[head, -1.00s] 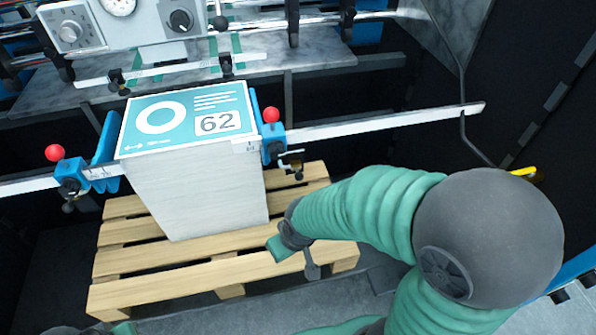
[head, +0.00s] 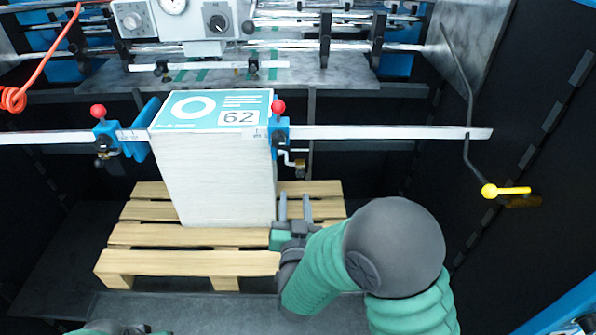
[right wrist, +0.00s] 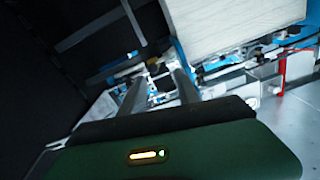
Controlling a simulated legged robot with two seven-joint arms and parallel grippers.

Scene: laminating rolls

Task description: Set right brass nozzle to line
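The right brass nozzle (head: 299,166) is a small brass-coloured piece on a thin bent holder. It hangs below the right blue clamp (head: 279,131), just right of the paper stack (head: 228,180). My right gripper (head: 295,202) is below the nozzle, beside the stack's lower right edge. Its two dark fingers point up, apart and empty, with a visible gap to the nozzle. The right wrist view also shows the parted fingers of this gripper (right wrist: 158,78); I cannot make out the nozzle there. Only part of my left arm shows at the bottom edge; its gripper is out of view.
The stack stands on a wooden pallet (head: 190,236). A metal rail (head: 385,132) crosses behind at clamp height. Red knobs top both clamps, including the left clamp (head: 105,132). A yellow handle (head: 507,191) is at the right. Dark space lies right of the stack.

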